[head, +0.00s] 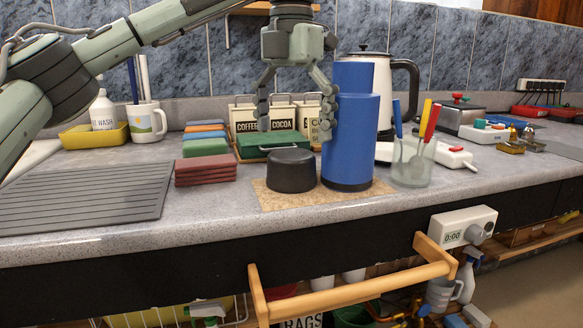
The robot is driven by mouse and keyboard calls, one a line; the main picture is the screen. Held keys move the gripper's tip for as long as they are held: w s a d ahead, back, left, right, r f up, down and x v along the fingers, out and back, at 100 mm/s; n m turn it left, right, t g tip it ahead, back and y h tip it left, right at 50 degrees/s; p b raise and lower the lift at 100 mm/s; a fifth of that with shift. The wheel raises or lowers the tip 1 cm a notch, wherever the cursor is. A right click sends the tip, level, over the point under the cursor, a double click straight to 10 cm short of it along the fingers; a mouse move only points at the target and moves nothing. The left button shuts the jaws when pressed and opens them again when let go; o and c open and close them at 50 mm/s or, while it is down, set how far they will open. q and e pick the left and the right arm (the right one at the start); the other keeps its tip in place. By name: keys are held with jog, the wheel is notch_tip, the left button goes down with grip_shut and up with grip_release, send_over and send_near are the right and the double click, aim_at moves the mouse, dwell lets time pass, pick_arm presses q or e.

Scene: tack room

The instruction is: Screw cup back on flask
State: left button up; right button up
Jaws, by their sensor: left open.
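The blue flask (352,135) stands upright on a cork mat (315,199) near the counter's front edge. Its upper part is narrower than its body. A dark grey, round, flat-topped cup (291,171) sits on the same mat, just left of the flask. My left gripper (294,130) hangs from above, pointing down, open and empty. Its fingers are spread above and behind the cup's place in the picture. The right finger overlaps the flask's left edge; I cannot tell whether it touches. My right gripper is out of view.
A glass (412,162) with coloured utensils stands close right of the flask. A kettle (385,85), canisters (244,115) and a green tray (250,145) are behind. Stacked red and green blocks (204,168) lie left. A wooden rail (355,290) juts out below the counter.

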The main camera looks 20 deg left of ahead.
aim_at(292, 153)
pick_arm(q)
notch_tip(292, 153, down, 6)
jog(key=shift+r, duration=0.2)
jog(key=shift+f, duration=0.3)
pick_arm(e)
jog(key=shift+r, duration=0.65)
pick_arm(q)
jog(key=c, duration=1.3)
jog(key=shift+c, duration=0.2)
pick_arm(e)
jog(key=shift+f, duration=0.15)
pick_arm(q)
jog(key=shift+r, duration=0.1)
